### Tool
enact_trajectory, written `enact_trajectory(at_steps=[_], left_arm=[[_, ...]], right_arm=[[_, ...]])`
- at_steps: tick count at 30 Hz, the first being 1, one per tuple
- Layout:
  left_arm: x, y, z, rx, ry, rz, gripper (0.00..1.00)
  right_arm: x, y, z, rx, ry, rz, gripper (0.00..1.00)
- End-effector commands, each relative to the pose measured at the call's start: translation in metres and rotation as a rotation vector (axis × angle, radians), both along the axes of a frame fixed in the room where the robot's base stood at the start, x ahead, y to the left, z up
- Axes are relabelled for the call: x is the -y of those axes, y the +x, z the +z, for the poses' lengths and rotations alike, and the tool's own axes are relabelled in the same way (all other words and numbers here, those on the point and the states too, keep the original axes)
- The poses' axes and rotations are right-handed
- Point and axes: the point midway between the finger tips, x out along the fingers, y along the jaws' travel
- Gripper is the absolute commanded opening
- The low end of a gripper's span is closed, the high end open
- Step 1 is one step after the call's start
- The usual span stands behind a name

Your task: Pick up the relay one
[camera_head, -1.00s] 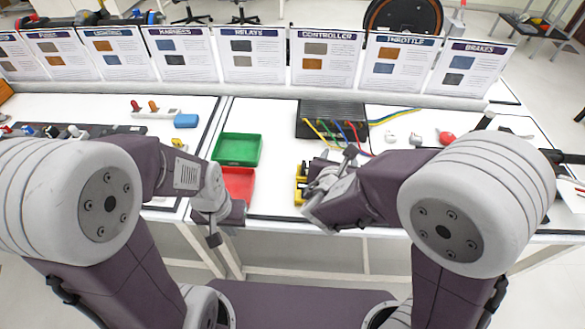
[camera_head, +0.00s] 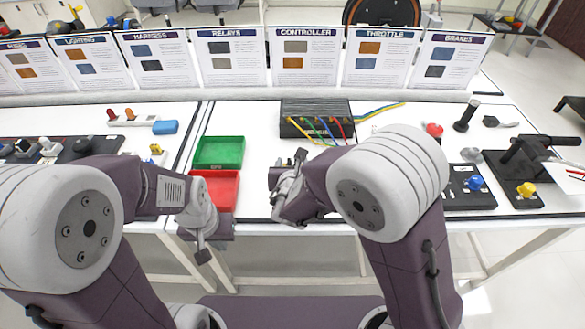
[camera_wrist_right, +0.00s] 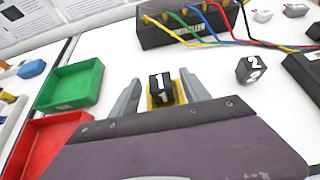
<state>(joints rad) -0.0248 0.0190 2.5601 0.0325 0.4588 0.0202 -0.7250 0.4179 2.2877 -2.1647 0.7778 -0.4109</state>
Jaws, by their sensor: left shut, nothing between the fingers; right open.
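Relay one (camera_wrist_right: 161,88), a small black cube marked with a white 1 on a yellow base, stands on the white table in the right wrist view. My right gripper (camera_wrist_right: 158,92) is open, with one finger on each side of the cube; I cannot tell whether they touch it. In the head view my right gripper (camera_head: 284,172) is low over the table and largely hides the relay. My left gripper (camera_head: 204,248) is shut and empty at the table's front edge, below the red tray.
A cube marked 2 (camera_wrist_right: 251,69) stands to the right of relay one. A green tray (camera_head: 219,153) and a red tray (camera_head: 224,190) lie to the left. Behind is a black controller box (camera_head: 300,107) with coloured cables. Upright cards line the table's back.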

Motion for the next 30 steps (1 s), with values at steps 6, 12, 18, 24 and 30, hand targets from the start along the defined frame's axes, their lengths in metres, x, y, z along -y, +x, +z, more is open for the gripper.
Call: enact_trajectory(at_steps=[6, 12, 18, 24, 30], left_arm=[[0.000, 0.000, -0.001, 0.000, 0.000, 0.000, 0.00], [0.000, 0.000, -0.001, 0.000, 0.000, 0.000, 0.00], [0.000, 0.000, -0.001, 0.000, 0.000, 0.000, 0.00], [0.000, 0.000, 0.000, 0.000, 0.000, 0.000, 0.00], [0.000, 0.000, 0.012, 0.000, 0.000, 0.000, 0.00]], right_arm=[[0.000, 0.008, -0.004, 0.001, 0.001, 0.000, 0.55], [0.000, 0.008, -0.004, 0.001, 0.001, 0.000, 0.21], [0.000, 0.008, -0.004, 0.001, 0.001, 0.000, 0.00], [0.000, 0.008, -0.001, 0.001, 0.001, 0.000, 0.00], [0.000, 0.008, 0.026, 0.004, 0.004, -0.001, 0.00]])
